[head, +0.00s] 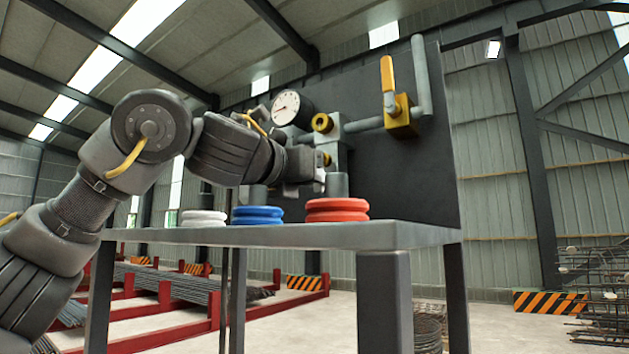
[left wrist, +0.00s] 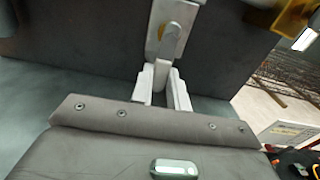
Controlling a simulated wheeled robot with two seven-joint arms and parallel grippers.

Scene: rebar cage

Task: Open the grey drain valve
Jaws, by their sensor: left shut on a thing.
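The grey drain valve (left wrist: 177,20) shows at the top middle of the left wrist view, in front of a dark panel. Its pale grey handle reaches down between the fingers of my left gripper (left wrist: 164,76), which is shut on it. In the head view my left gripper (head: 312,184) is at the panel, below the pressure gauge (head: 291,108) and behind the rings on the table. The drain valve is mostly hidden there by my gripper and wrist. My right gripper is in neither view.
A grey table (head: 290,236) bears white (head: 203,218), blue (head: 257,215) and red rings (head: 337,210) in front of my left gripper. A yellow-handled valve (head: 400,115) with an upright lever is on the pipe at right. The table's right end is clear.

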